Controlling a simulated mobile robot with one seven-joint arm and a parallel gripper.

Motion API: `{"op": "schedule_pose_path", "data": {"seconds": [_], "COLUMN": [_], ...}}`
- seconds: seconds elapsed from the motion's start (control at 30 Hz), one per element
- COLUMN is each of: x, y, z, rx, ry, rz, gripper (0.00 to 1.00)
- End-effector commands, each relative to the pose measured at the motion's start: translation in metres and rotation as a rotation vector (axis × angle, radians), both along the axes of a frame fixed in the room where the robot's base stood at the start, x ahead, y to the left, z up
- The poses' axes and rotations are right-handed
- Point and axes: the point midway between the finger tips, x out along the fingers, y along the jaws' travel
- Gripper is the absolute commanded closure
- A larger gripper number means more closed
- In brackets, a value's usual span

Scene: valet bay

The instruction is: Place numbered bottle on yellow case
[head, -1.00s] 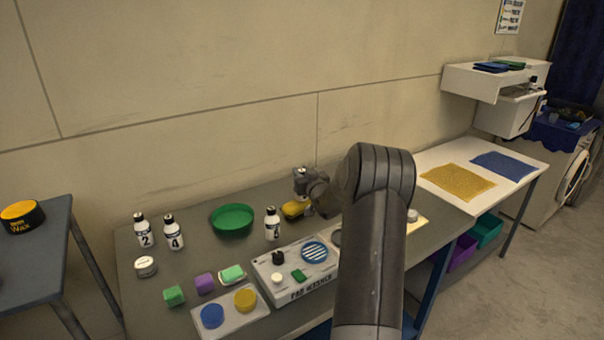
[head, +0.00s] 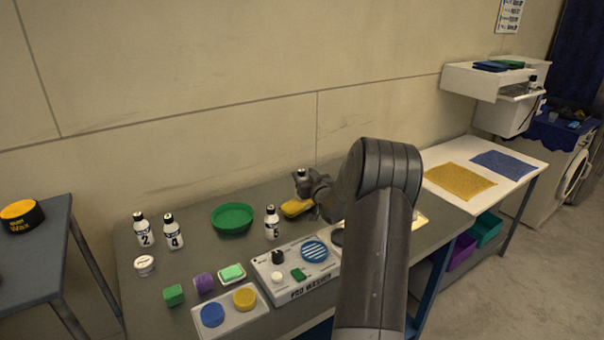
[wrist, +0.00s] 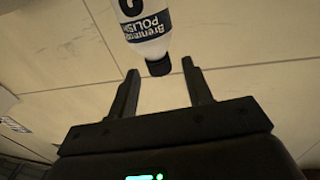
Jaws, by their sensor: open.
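A white bottle with a dark cap (head: 302,174) shows behind my gripper (head: 312,187) in the head view. It appears upright above the yellow case (head: 294,208), though its base is hidden. In the wrist view the bottle (wrist: 148,26) hangs upside down in the picture, with "POLISH" on its label and its number cut off. My gripper (wrist: 161,76) is open there, its fingertips near the black cap and apart from the bottle body. Bottles 2 (head: 145,230) and 4 (head: 173,232) stand at the left. Another numbered bottle (head: 271,223) stands beside the green bowl.
The green bowl (head: 232,218), pad washer (head: 297,270), small colored blocks (head: 204,283) and a tray with blue and yellow discs (head: 229,313) occupy the bench. A white lidded jar (head: 144,264) is at left. A white table (head: 450,196) with cloths is at right.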

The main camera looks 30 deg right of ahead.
Motion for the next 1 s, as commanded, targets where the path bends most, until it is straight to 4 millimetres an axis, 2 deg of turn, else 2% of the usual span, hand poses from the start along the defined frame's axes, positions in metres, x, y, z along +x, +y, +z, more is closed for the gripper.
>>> {"op": "schedule_pose_path", "data": {"seconds": [0.1, 0.23, 0.4, 0.57, 0.67, 0.77, 0.87, 1.0], "x": [-0.021, -0.037, -0.046, -0.045, -0.044, -0.046, -0.056, -0.079], "y": [0.003, 0.006, 0.008, 0.014, 0.029, 0.056, 0.087, 0.130], "z": [0.000, 0.000, 0.000, 0.006, 0.017, 0.037, 0.056, 0.080], "rx": [0.000, 0.000, 0.000, -0.006, -0.019, -0.040, -0.059, -0.072], "ry": [0.001, 0.000, 0.000, 0.016, 0.058, 0.130, 0.221, 0.338], "rz": [-0.001, -0.001, 0.000, -0.001, -0.007, -0.020, -0.038, -0.063], "gripper": [0.54, 0.54, 0.54, 0.54, 0.54, 0.54, 0.54, 0.54]}}
